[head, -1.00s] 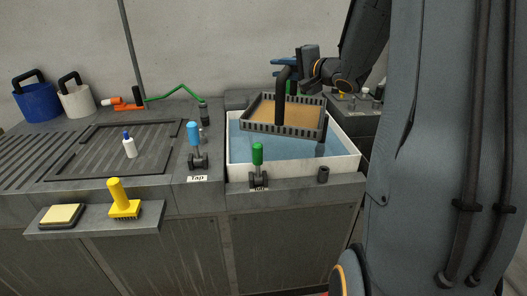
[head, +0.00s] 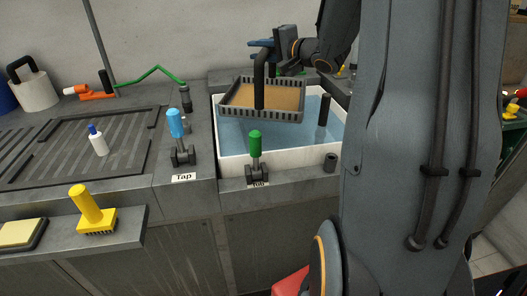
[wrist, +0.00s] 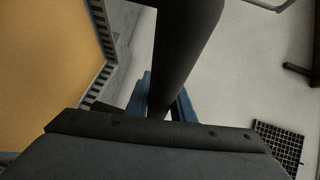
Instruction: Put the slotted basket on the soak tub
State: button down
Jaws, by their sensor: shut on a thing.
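The slotted basket (head: 262,113) is a square tray with a dark slotted rim, a tan floor and a tall dark handle (head: 260,80). It hangs roughly level above the back left part of the soak tub (head: 281,158), a white-rimmed basin of blue water. Whether it touches the tub's rim is unclear. My gripper (head: 262,44) is shut on the top of the handle. In the wrist view, the blue fingers of my gripper (wrist: 166,100) sit around the dark handle (wrist: 182,45), with the basket's tan floor (wrist: 42,65) at left.
A dark post (head: 323,116) stands in the tub right of the basket. A green lever (head: 255,142) and a blue lever (head: 174,123) labelled Tap stand at the front and left.

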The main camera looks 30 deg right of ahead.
notch_tip(320, 180, down, 19)
jog(key=b, duration=0.2)
jog(key=shift+w+f, duration=0.15)
jog(key=shift+w, duration=0.05)
dwell(0.5)
jog(key=shift+f, duration=0.1)
jog(key=c, duration=1.5)
grip_release()
jog(key=shift+c, duration=0.2)
jog(key=v, duration=0.7)
jog(key=shift+s, duration=0.3)
